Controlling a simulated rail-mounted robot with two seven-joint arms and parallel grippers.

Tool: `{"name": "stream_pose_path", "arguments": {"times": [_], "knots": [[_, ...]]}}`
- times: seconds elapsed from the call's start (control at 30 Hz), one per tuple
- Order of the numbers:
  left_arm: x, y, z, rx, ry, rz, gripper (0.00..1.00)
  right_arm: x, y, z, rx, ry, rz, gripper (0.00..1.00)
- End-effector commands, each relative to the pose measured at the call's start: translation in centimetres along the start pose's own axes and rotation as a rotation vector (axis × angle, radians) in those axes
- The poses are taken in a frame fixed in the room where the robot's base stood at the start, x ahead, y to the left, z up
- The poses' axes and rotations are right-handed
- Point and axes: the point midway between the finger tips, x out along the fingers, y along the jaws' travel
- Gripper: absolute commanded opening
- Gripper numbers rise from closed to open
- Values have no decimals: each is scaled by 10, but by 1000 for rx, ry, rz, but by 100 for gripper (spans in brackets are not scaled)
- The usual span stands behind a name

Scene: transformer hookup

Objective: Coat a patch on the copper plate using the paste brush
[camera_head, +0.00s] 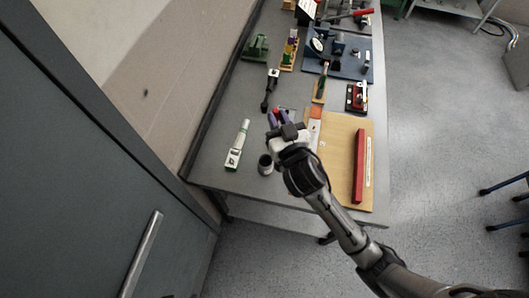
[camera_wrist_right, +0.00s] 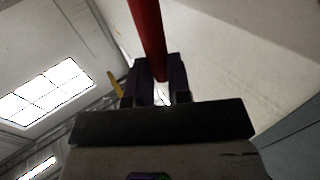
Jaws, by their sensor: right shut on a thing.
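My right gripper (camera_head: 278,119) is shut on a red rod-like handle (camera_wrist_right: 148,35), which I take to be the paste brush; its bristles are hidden. In the right wrist view the handle stands between the two dark fingers (camera_wrist_right: 160,82). In the head view the gripper is over the table, left of the wooden board. An orange-brown strip (camera_head: 315,112), likely the copper plate, lies at the board's upper left edge, partly hidden by my right arm. A small dark open-topped pot (camera_head: 265,165) stands just below and left of the gripper. My left gripper is not in view.
The wooden board (camera_head: 341,135) carries a long red bar (camera_head: 359,165). A white and green tool (camera_head: 237,145) lies left of the pot. A black-handled tool (camera_head: 270,88) lies above. The table's front left corner is clear.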

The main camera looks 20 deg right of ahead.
Motion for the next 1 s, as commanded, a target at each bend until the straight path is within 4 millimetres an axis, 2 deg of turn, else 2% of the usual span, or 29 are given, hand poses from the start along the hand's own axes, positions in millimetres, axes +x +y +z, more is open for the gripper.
{"name": "stream_pose_path", "arguments": {"times": [0.03, 0.2, 0.3, 0.43, 0.77, 1.0], "knots": [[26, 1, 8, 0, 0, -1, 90, 3, -3, 34, 2, -4, 3, 0], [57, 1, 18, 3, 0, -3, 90, 10, -11, 86, -2, -7, 6, 0], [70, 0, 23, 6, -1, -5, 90, 12, -15, 107, -3, -9, 6, 0], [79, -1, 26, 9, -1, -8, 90, 14, -18, 124, -6, -11, 6, 0], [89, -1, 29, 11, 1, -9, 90, 16, -21, 139, -8, -11, 4, 0], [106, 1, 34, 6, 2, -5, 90, 15, -21, 158, -9, -12, 4, 0]]}}
